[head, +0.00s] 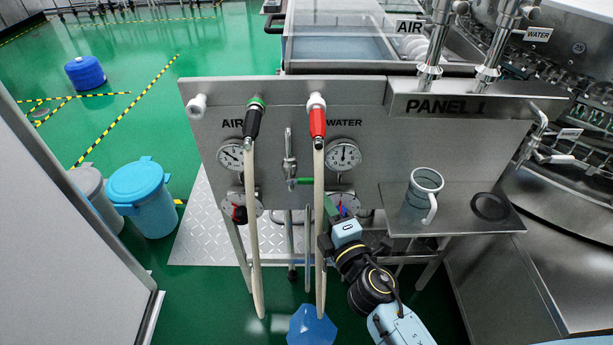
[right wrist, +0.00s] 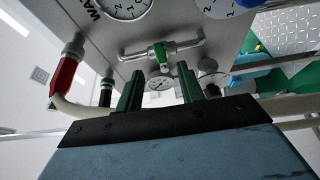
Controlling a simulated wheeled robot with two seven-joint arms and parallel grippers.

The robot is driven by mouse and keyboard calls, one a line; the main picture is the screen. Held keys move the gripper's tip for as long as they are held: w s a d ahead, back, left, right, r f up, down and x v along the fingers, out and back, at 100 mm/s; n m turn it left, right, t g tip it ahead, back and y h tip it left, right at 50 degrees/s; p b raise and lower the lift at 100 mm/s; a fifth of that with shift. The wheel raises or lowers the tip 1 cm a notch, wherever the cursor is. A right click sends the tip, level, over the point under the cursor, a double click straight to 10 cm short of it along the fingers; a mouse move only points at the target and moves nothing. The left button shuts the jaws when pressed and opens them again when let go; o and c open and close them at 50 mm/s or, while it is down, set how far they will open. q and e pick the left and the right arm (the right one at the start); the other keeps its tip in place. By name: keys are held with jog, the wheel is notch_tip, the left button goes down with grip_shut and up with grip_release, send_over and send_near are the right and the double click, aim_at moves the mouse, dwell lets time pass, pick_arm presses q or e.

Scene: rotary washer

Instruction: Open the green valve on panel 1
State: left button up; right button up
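The green valve (head: 300,181) is a short green handle on a silver pipe between the AIR and WATER hoses on panel 1 (head: 375,100). In the right wrist view the green valve (right wrist: 160,52) shows beyond my fingertips, roughly in line with the gap between them. My right gripper (head: 330,207) is just below and to the right of the handle, partly behind the WATER hose (head: 319,230). In the right wrist view my right gripper (right wrist: 157,72) has its two green fingers apart with nothing held between them. My left gripper is not in view.
The AIR hose (head: 252,230) hangs left of the valve. Gauges (head: 343,155) flank the pipe. A shelf with a clear mug (head: 420,195) and a dark disc (head: 489,206) is to the right. Blue (head: 140,195) and grey bins stand at left on open green floor.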

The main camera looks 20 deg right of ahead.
aim_at(309, 183)
jog(key=w, duration=0.6)
jog(key=w+a, duration=0.1)
jog(key=w, duration=0.2)
jog(key=shift+w, duration=0.1)
grip_shut()
